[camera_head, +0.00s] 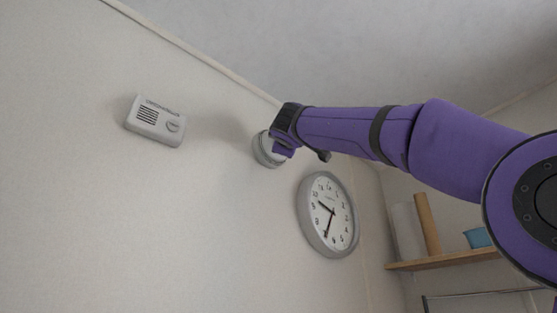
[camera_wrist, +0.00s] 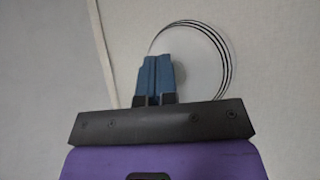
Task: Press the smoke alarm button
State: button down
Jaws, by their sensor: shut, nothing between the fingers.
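A round white alarm (camera_head: 264,151) is mounted on the wall, partly hidden behind my wrist in the head view. In the wrist view the round alarm (camera_wrist: 204,62) shows as a pale disc with dark curved lines at its rim. My gripper (camera_wrist: 157,60) is shut and empty, with its blue fingers side by side. They overlap the left part of the disc in the wrist view. In the head view my gripper (camera_head: 283,151) is in front of or against the alarm. I cannot tell whether the fingertips touch it.
A white rectangular box (camera_head: 155,121) with a grille and a round knob is on the wall to the left. A round clock (camera_head: 328,214) hangs just below my arm. Bare wall lies below the box.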

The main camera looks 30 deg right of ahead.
jog(key=shift+w, duration=0.15)
dwell(0.3)
jog(key=shift+s+d, duration=0.1)
jog(key=shift+s, duration=0.5)
jog(key=s+d, duration=0.1)
jog(key=s, duration=0.5)
dwell(1.2)
